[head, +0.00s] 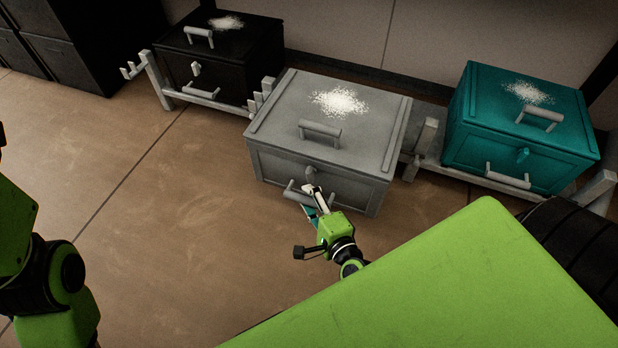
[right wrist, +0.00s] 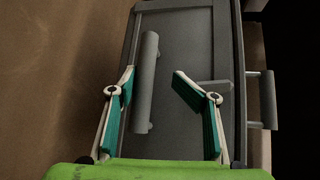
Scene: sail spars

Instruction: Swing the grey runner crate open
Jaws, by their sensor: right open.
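The grey runner crate (head: 275,115) sits in the middle of the head view with its lid shut. It has a lid handle (head: 320,131), a small latch (head: 311,173) and a front handle (head: 298,194). My right gripper (head: 311,199) is open at the front handle. In the right wrist view, the gripper's fingers (right wrist: 154,71) stand apart on either side of the front handle's bar (right wrist: 147,85); I cannot tell whether they touch it. The latch shows there too (right wrist: 212,86). My left arm is at the left edge of the head view; its gripper is not in view.
A black crate (head: 262,45) stands at the back left and a teal crate (head: 480,95) at the right, each topped with white powder. Grey rails with upright posts (head: 428,135) run between the crates. The brown floor (head: 170,230) at front left is clear.

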